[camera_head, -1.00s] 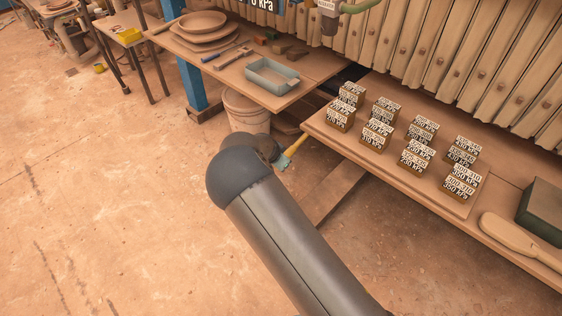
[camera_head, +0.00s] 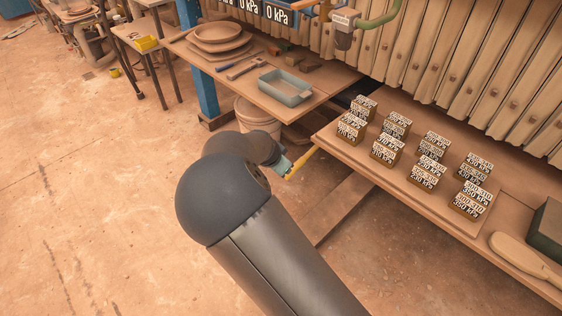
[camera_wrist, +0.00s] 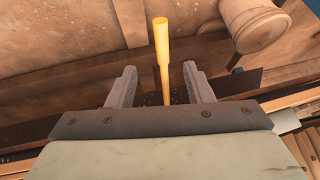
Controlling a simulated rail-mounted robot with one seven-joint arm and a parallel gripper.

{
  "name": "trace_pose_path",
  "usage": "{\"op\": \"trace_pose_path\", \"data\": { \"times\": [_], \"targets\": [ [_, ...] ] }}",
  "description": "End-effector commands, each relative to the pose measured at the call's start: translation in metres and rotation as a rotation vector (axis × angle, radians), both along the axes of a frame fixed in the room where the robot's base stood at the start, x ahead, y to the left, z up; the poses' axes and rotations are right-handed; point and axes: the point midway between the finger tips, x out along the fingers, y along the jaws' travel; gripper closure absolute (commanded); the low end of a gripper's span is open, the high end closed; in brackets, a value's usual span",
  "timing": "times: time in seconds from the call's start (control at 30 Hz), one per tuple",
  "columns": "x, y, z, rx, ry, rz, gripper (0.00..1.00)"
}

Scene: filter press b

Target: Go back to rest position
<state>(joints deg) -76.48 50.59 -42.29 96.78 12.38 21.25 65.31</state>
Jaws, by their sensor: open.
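My arm reaches out low in front of the benches in the head view. At its far end is the pale teal end of my gripper (camera_head: 284,166), small and partly hidden by the arm. In the wrist view my gripper (camera_wrist: 160,74) is open, with its two grey fingers well apart. A yellow rod (camera_wrist: 161,42) points out between the fingers, with a gap on each side. It also shows in the head view (camera_head: 302,162) beyond the gripper. I cannot tell whether the rod is fixed to my gripper.
A bench (camera_head: 330,138) with several labelled blocks (camera_head: 389,149) stands to the right. Another bench holds a blue-grey tray (camera_head: 285,86) and stacked plates (camera_head: 222,37). A bucket (camera_head: 257,114) stands below it, close to my arm's end. The floor (camera_head: 90,190) at left is clear.

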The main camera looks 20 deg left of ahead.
Motion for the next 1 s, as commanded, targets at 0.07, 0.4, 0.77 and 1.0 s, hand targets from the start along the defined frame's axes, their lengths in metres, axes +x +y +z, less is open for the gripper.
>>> {"op": "trace_pose_path", "data": {
  "times": [0.07, 0.4, 0.77, 1.0],
  "targets": [
    [0.000, 0.000, 0.000, 0.000, 0.000, 0.000, 0.53],
    [0.005, -0.055, 0.027, -0.004, 0.094, -0.038, 0.53],
    [-0.087, -0.262, 0.162, 0.043, 0.451, 0.104, 0.53],
    [-0.196, -0.348, 0.235, 0.003, 0.513, 0.318, 0.53]
  ]
}}
